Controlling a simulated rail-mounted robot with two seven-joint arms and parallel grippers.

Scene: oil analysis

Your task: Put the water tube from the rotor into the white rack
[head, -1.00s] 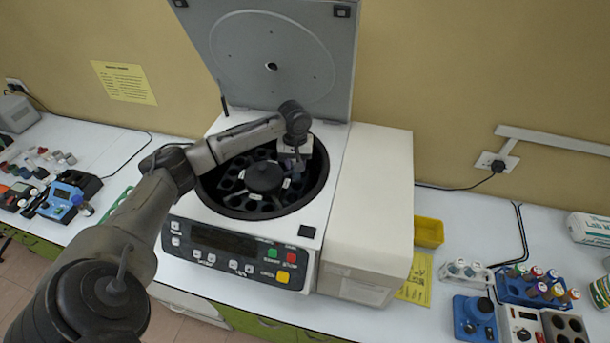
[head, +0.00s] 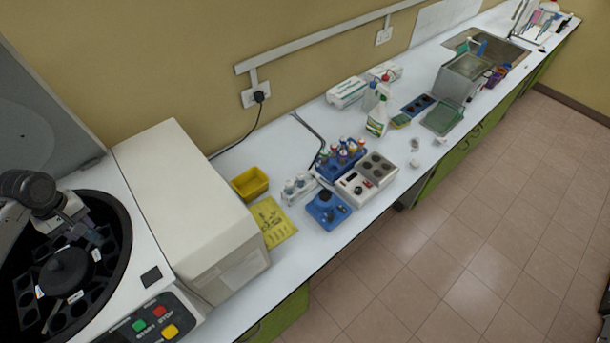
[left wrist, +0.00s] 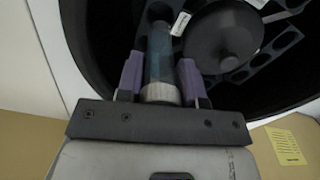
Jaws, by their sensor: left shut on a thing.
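My left gripper (head: 88,231) is over the open centrifuge at the left of the head view. In the left wrist view its purple fingers (left wrist: 158,78) are shut on a clear bluish tube with a pale cap, the water tube (left wrist: 159,50). The tube points toward the black rotor (left wrist: 222,38); I cannot tell how far it sits in a slot. The rotor (head: 66,272) also shows in the head view. A small white rack (head: 298,190) stands on the bench, right of the centrifuge, with a few items in it. My right gripper is not in view.
A yellow bin (head: 250,183), yellow sheet (head: 271,221), blue device (head: 328,209), blue tube rack (head: 326,173) and grey-white block device (head: 368,178) surround the white rack. A spray bottle (head: 377,120) stands farther back.

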